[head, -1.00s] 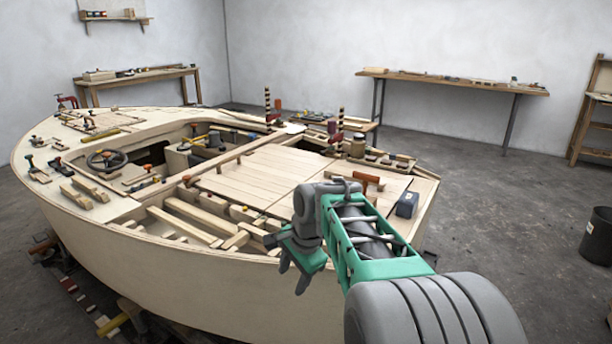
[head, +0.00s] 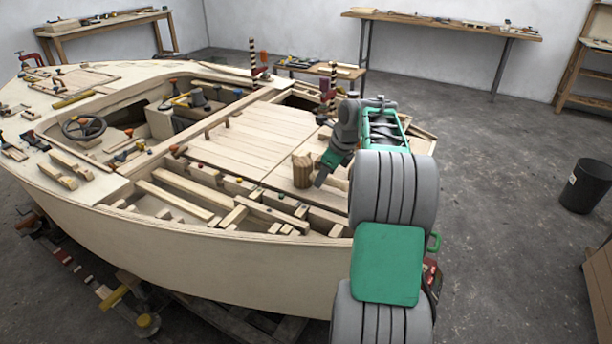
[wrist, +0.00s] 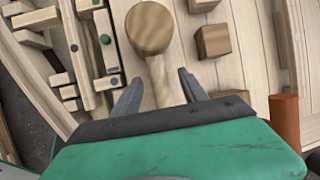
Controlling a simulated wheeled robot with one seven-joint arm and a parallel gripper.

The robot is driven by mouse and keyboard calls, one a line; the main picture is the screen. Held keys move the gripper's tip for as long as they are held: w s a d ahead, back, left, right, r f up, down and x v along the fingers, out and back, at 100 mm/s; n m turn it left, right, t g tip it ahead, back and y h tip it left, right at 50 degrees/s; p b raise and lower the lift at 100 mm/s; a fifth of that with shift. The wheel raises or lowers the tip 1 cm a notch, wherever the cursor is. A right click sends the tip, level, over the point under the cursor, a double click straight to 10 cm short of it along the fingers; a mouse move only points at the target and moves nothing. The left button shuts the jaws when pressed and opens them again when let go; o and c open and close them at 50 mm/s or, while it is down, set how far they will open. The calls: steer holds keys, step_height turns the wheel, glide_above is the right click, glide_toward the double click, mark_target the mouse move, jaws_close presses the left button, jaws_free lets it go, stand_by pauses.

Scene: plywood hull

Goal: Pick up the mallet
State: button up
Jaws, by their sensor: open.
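The wooden mallet lies on the deck planks near the hull's right end. Its round brown head (head: 302,171) shows just left of my gripper (head: 322,176) in the head view. In the wrist view the mallet head (wrist: 150,28) is beyond the fingertips, and its pale handle (wrist: 159,80) runs back between the two fingers. My gripper (wrist: 160,88) is open, with one finger on each side of the handle. I cannot tell whether the fingers are level with the handle or above it. The near end of the handle is hidden behind my gripper's body.
Wooden blocks (wrist: 213,41) lie right of the mallet in the wrist view, and an orange-brown cylinder (wrist: 285,121) stands near the right edge. Slats with dark round knobs (wrist: 106,39) lie to the left. In the head view, open framing bays (head: 180,197) lie left of the mallet.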

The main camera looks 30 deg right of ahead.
steer(key=x, duration=0.3)
steer(key=shift+r, duration=0.1)
steer(key=shift+c, duration=0.5)
steer(key=shift+a, duration=0.1)
jaws_close()
